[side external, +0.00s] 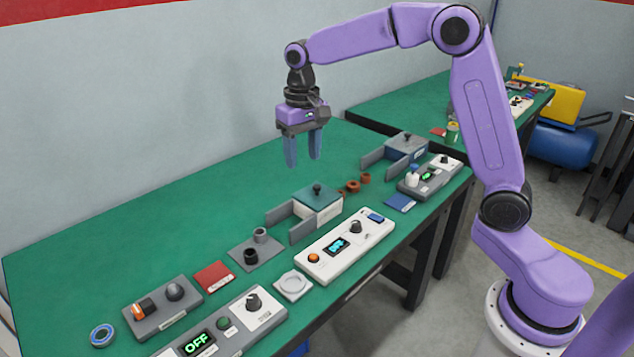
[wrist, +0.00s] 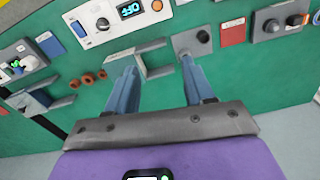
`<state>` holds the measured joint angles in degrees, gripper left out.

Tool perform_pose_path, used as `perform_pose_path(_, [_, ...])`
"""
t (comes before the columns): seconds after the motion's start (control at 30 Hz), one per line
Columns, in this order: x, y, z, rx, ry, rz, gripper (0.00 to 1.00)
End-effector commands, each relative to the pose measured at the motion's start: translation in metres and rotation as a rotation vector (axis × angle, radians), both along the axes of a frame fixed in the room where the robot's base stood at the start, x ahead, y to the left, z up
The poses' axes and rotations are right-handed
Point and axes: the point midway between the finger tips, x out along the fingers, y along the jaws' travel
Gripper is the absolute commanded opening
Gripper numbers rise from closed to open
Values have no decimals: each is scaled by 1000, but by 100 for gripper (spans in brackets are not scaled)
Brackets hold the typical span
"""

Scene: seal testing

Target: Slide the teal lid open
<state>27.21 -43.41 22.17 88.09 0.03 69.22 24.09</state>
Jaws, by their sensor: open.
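The teal lid (side external: 320,194) with a dark knob on top covers a pale box in the middle of the bench in the side view. It appears closed, with two grey rails (side external: 291,222) reaching out from the box to the left. My gripper (side external: 303,160) hangs above and behind the box, fingers pointing down, open and empty, apart from the lid. In the wrist view my open gripper (wrist: 160,62) has the rails (wrist: 142,48) between and beyond its fingers.
A white panel (side external: 345,247) with a lit display stands in front of the box. A grey plate with cylinders (side external: 257,252) lies left, brown rings (side external: 353,187) right. A second box with a slate lid (side external: 407,143) stands farther right. The green bench (side external: 150,240) is clear behind.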

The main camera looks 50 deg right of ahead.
Motion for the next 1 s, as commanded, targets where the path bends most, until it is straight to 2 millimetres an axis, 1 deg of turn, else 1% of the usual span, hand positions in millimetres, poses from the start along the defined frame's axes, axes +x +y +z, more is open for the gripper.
perform_pose_path(0.03, [17,-12,-3,0,1,-67,53])
perform_pose_path(0.1, [38,-31,-5,-1,4,-159,53])
perform_pose_path(0.17, [54,-48,-8,0,5,-237,53])
perform_pose_path(0.2, [64,-60,-10,-1,6,-291,53])
perform_pose_path(0.33, [89,-99,-17,0,8,-448,53])
perform_pose_path(0.4, [97,-118,-20,-1,9,-517,53])
perform_pose_path(0.5, [105,-138,-23,0,10,-591,53])
perform_pose_path(0.6, [108,-150,-25,-1,10,-634,53])
perform_pose_path(0.77, [109,-155,-32,0,11,-650,53])
perform_pose_path(0.87, [109,-155,-44,-1,13,-649,53])
perform_pose_path(1.0, [108,-155,-69,-2,15,-648,53])
